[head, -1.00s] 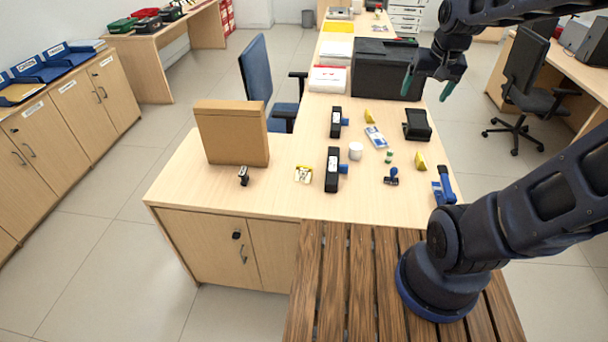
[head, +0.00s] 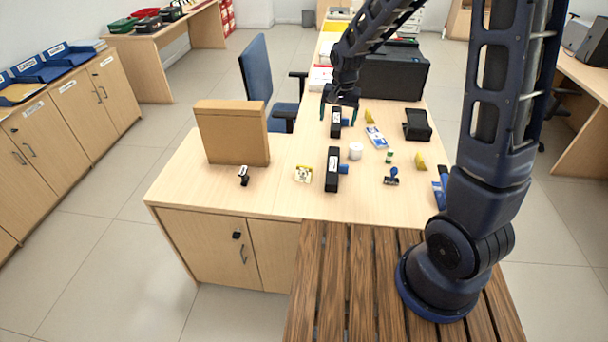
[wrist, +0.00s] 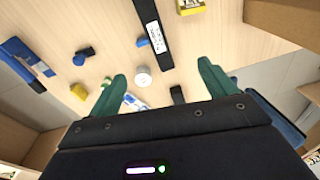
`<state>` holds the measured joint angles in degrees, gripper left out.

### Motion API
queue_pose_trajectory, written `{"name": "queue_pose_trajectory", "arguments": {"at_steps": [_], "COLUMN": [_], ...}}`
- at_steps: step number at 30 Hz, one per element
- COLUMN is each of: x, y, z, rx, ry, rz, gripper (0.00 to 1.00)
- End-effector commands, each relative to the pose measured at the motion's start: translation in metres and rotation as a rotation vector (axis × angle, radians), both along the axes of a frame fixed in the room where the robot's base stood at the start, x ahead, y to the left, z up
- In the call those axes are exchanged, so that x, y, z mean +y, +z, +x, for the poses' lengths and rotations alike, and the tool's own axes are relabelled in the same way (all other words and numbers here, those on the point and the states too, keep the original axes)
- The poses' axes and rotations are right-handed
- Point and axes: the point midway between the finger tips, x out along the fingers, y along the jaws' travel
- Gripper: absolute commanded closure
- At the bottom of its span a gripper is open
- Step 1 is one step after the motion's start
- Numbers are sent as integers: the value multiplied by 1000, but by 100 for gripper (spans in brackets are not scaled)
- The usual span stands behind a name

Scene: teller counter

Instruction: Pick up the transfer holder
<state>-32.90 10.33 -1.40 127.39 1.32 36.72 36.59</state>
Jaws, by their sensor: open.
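A white cup (head: 355,151), a blue stamp (head: 391,177), yellow wedges (head: 420,162) and a blue-white packet (head: 376,137) lie to the right. A cardboard box (head: 232,133) stands left. A big black box (head: 393,75) stands behind. The counter's front middle is clear.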

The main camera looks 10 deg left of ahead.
Motion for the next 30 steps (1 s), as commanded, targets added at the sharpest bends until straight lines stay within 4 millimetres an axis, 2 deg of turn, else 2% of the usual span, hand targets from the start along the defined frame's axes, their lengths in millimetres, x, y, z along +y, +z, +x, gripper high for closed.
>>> {"name": "queue_pose_trajectory", "arguments": {"at_steps": [1,6,13,19,23,30], "x": [14,54,96,110,111,110], "y": [-15,-60,-112,-132,-139,-169], "z": [0,-2,-11,-16,-16,-16], "rx": [14,44,70,79,80,82], "ry": [2,-10,-25,-32,-34,-34], "rz": [-8,-26,-49,-58,-58,-60], "gripper": [16,16,16,16,16,16]}}
